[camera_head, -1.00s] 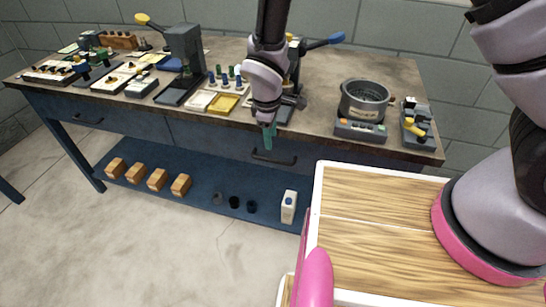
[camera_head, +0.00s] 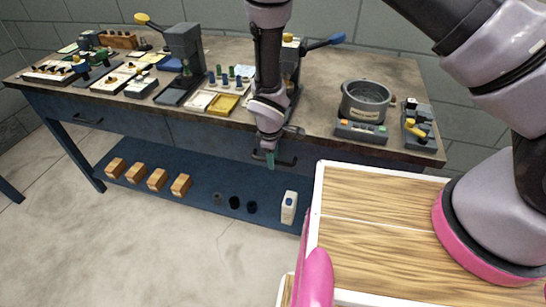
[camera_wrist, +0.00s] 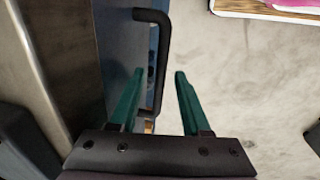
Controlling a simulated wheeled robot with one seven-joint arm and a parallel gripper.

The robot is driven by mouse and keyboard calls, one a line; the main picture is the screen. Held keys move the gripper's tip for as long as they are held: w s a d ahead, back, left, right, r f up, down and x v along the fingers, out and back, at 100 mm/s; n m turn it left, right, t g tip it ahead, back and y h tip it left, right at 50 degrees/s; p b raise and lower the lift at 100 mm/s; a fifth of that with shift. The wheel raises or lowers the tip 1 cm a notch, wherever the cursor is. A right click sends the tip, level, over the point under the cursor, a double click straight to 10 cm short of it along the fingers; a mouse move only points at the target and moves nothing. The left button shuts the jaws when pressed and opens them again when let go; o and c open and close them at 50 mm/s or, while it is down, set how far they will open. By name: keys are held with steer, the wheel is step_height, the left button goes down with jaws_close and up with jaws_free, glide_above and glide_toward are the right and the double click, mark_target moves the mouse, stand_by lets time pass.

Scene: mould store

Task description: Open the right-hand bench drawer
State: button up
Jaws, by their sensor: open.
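The right-hand bench drawer (camera_head: 215,140) has a blue front under the worktop and appears shut. Its dark bar handle (camera_head: 288,161) is partly hidden behind my gripper in the head view. My gripper (camera_head: 270,160) is at the handle, pointing down, with green fingers. In the wrist view the fingers of my gripper (camera_wrist: 160,75) are apart, and the black handle (camera_wrist: 161,55) passes between them in the picture. The left finger is on the drawer-front side, the right finger on the outer side. I cannot tell whether either finger touches the handle.
The bench worktop (camera_head: 310,125) carries presses, trays and a round pot (camera_head: 365,100) on a scale. The left drawer handle (camera_head: 88,120) is further left. Wooden blocks (camera_head: 181,184) and a white bottle (camera_head: 289,207) stand on the lower shelf. The floor in front is clear.

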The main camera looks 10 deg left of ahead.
jaws_close()
stand_by(1.4)
